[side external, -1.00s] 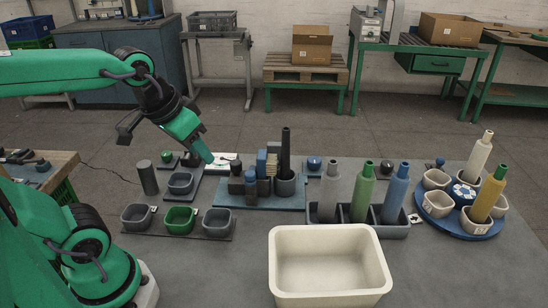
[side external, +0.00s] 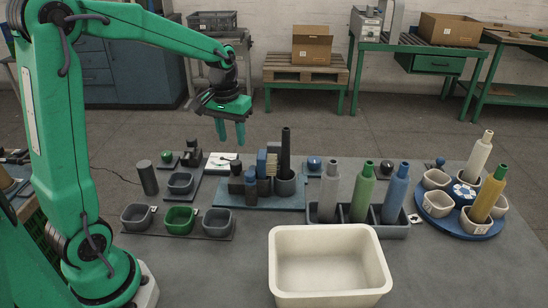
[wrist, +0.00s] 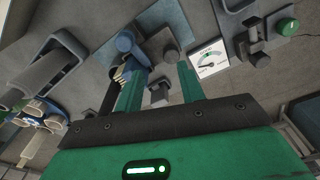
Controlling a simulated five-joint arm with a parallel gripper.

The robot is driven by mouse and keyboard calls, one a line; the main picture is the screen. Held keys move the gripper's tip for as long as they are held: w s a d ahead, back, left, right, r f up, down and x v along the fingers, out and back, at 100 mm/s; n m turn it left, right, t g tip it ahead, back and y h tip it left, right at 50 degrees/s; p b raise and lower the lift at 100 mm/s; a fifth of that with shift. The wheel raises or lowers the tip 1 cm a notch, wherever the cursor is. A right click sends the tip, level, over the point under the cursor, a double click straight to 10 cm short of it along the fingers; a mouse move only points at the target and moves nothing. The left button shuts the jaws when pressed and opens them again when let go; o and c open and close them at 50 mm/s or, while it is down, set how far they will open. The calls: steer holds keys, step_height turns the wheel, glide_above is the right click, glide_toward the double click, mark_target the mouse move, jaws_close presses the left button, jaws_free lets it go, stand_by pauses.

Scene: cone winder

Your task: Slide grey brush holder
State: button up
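A dark grey cup (side external: 286,188) stands on the right part of a blue mat (side external: 225,199) in the side view, with a tall black rod upright in it. It looks like the grey brush holder, though I cannot be sure. A blue brush with pale bristles (side external: 265,166) stands just left of it and also shows in the wrist view (wrist: 122,72). My gripper (side external: 230,138) points down above the back left of the mat, higher than the objects. Its two fingers are apart, with nothing held between them. In the wrist view my gripper (wrist: 160,82) partly hides the cup area.
Tall bottles (side external: 362,190) stand in a grey rack to the right. A cream bin (side external: 330,298) is in front, and small bowls (side external: 180,219) are front left.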

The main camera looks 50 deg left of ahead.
mark_target(235, 162)
steer(key=shift+n+g, duration=0.5)
steer(key=w+a+f, duration=0.1)
steer(key=f, duration=0.1)
steer(key=w+a+f, duration=0.1)
steer(key=a, duration=0.1)
steer(key=shift+w+f, duration=0.15)
steer(key=shift+f, duration=0.2)
steer(key=shift+f, duration=0.1)
steer(key=shift+f, duration=3.8)
